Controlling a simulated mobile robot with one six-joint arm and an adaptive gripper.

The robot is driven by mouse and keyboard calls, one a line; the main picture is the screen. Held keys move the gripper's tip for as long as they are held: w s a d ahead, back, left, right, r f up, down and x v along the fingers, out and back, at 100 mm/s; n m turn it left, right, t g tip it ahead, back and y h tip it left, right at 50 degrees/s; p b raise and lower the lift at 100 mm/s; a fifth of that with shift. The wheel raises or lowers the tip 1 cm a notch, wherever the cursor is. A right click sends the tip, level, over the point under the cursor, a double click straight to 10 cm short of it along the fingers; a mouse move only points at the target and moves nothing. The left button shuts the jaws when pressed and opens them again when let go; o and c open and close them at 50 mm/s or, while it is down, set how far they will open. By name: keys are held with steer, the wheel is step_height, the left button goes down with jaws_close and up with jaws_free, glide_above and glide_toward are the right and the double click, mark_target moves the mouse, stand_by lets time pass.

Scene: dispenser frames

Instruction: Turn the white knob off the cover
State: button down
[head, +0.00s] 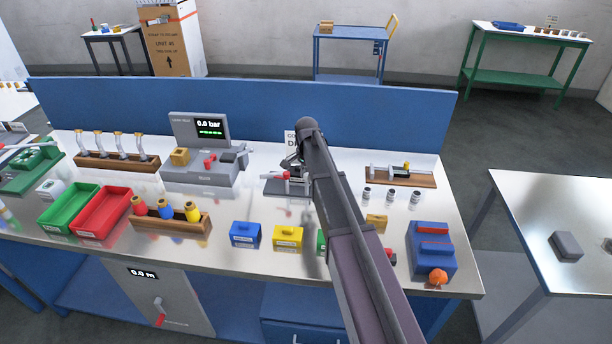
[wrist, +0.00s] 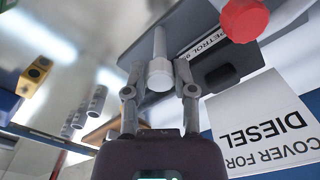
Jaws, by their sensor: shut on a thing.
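In the wrist view the white knob (wrist: 159,76) is a short round cap at the end of a grey rod. My gripper (wrist: 160,72) has one finger on each side of the knob and is shut on it. The dark grey cover (wrist: 213,73) lies beside the knob, with a label reading "PETROL" partly in sight. In the head view my gripper (head: 293,161) is at the small dark fixture (head: 288,188) near the back of the bench, largely hidden by my arm. The white knob cannot be made out there.
A red knob (wrist: 245,18) is close by in the wrist view. A sign reading "COVER FOR DIESEL" (wrist: 262,122) stands near my gripper. Grey cylinders (head: 391,196) and a wooden board (head: 400,178) are to the right. Blue (head: 245,234) and yellow (head: 288,237) blocks are in front.

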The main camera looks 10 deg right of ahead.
stand_by(0.3)
steer(key=shift+c, duration=2.2)
jaws_free()
